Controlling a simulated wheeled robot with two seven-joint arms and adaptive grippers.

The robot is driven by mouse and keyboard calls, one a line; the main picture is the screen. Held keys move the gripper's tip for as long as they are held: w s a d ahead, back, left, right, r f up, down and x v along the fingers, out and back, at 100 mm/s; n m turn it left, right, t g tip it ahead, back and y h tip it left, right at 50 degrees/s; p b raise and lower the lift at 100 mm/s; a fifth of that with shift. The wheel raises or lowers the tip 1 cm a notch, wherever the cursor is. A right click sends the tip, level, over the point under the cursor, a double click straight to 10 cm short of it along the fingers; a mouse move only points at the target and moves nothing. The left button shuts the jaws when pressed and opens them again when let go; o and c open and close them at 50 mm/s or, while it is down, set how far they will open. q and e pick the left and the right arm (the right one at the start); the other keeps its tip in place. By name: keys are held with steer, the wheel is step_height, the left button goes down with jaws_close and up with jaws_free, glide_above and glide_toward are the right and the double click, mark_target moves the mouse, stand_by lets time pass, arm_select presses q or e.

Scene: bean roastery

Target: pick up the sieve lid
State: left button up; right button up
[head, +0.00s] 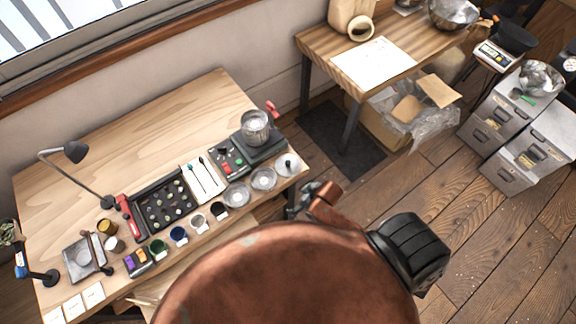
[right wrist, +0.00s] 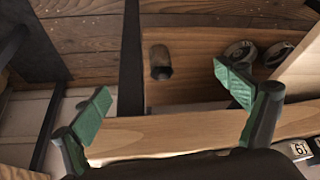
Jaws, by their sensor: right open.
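A round metal lid with a small knob (head: 288,163), which looks like the sieve lid, lies at the front right corner of the wooden table (head: 90,175). My right gripper (head: 302,195) is just off that corner, near the lid and apart from it. In the right wrist view its two green fingertips (right wrist: 165,98) are spread wide with nothing held between them. A wooden edge runs below the gap between them. The lid cannot be made out in that view. My left gripper is not in view.
Two round metal dishes (head: 250,186) lie left of the lid. A metal sieve pot (head: 255,126) stands on a dark device behind it. A black sample tray (head: 163,203) and several small cups line the front. The table's back left is clear.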

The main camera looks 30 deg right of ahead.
steer(key=shift+o, duration=0.6)
steer(key=a+r+n+y, duration=0.1)
steer(key=a+r, duration=0.3)
steer(key=r, duration=0.4)
steer(key=shift+w+n, duration=0.3)
steer(key=shift+w, duration=0.1)
steer(key=w+a+r+n+y, duration=0.1)
steer(key=a+n, duration=0.1)
steer(key=w+a+r+n+y, duration=0.1)
steer(key=w+a+r+n, duration=0.1)
steer(key=shift+w+r+g, duration=0.15)
steer(key=shift+w+g, duration=0.1)
steer(key=shift+g, duration=0.05)
steer(key=shift+n+g, duration=0.4)
steer(key=shift+n, duration=0.1)
steer(key=w+d, duration=0.2)
steer(key=d, duration=0.1)
steer(key=d+r, duration=0.1)
steer(key=shift+w+d, duration=0.4)
glide_toward(288, 162)
steer(key=f, duration=0.1)
steer(key=a+f, duration=0.1)
steer(key=shift+s+a+f+m, duration=0.1)
steer(key=shift+a+f+m, duration=0.05)
steer(key=shift+f+m, duration=0.2)
steer(key=x, duration=0.3)
steer(key=w+b+x, duration=0.1)
steer(key=x, duration=0.3)
